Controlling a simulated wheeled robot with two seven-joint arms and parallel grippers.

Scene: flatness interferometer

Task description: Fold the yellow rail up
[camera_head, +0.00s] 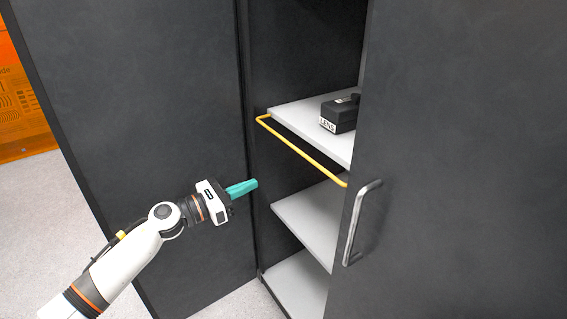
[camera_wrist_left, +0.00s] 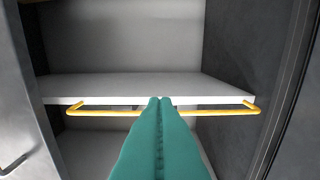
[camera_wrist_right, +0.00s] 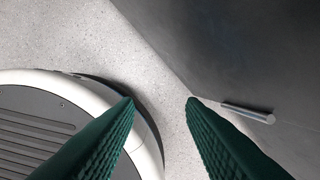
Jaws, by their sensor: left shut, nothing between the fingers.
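The yellow rail (camera_head: 304,153) is a thin bar with bent ends along the front edge of the upper shelf (camera_head: 281,114) in the open dark cabinet. It stands out at or just below the shelf's front edge. In the left wrist view the rail (camera_wrist_left: 216,112) runs across the middle, partly hidden behind my fingers. My left gripper (camera_head: 254,184) has teal fingers pressed together, empty, left of and below the rail in the head view. In the left wrist view its fingertips (camera_wrist_left: 160,100) overlap the rail; contact cannot be told. My right gripper (camera_wrist_right: 161,101) is open and empty, away from the rail.
A black case labelled LENS (camera_head: 338,116) sits on the upper shelf. Lower shelves (camera_head: 305,215) are below. A dark door panel with a metal handle (camera_head: 358,222) covers the cabinet's right side; another dark panel (camera_head: 150,110) stands left. The floor (camera_head: 45,225) is clear at left.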

